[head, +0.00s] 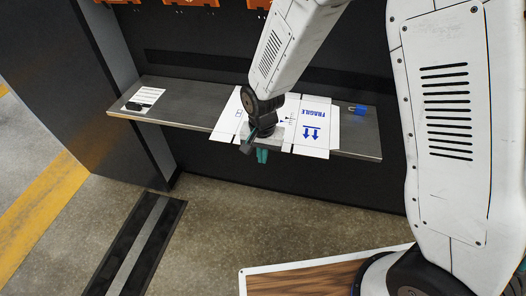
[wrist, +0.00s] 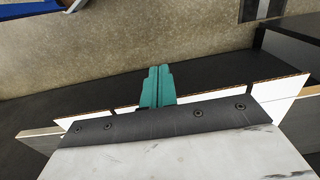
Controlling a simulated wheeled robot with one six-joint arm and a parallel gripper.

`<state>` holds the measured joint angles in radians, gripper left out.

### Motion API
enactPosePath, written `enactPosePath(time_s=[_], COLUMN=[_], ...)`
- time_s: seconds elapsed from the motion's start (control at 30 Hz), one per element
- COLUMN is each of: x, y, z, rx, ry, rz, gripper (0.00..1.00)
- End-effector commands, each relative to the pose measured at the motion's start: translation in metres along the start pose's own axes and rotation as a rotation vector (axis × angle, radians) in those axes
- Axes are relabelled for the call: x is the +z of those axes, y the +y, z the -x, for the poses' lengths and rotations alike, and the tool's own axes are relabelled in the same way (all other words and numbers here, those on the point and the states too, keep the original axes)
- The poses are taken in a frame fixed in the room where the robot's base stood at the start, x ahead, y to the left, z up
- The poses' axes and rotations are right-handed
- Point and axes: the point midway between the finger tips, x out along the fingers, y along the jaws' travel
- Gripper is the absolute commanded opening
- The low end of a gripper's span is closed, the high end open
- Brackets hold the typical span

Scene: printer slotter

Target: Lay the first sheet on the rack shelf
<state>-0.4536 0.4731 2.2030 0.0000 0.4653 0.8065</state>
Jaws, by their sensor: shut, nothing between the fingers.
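A flat white cardboard sheet (head: 315,124) with blue FRAGILE print and arrows lies on the grey rack shelf (head: 185,107), right of its middle. Its front edge is at or slightly past the shelf's front edge. My gripper (head: 262,156) is over the sheet's front part, its teal fingers at the shelf's front edge. The fingers are together and empty, as the wrist view (wrist: 157,86) shows. There, the sheet's brown-edged white border (wrist: 275,90) shows on both sides of my gripper's body, which hides its middle. Whether the gripper touches the sheet cannot be told.
A white paper with a black object (head: 138,106) lies at the shelf's left end. A small blue object (head: 358,110) sits near the right end. Orange bins (head: 190,3) are above. Open floor (head: 225,225) lies in front.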

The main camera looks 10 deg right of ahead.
Motion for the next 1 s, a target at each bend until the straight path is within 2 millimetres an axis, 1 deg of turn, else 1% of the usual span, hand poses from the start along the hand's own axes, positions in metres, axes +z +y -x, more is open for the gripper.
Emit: enactPosePath(time_s=[0.07,0.3,0.4,0.5,0.67,1.0], x=[0.011,0.011,0.011,0.011,0.011,0.011], y=[0.002,0.000,0.000,0.000,0.001,0.001], z=[0.000,0.057,0.075,0.088,0.099,0.101], rx=[0.001,-0.004,-0.003,-0.002,-0.001,0.000], ry=[-0.001,0.004,0.003,0.002,0.001,0.000], rz=[-0.003,-0.006,-0.004,-0.005,-0.005,-0.005], gripper=[0.00,0.00,0.00,0.00,0.00,0.00])
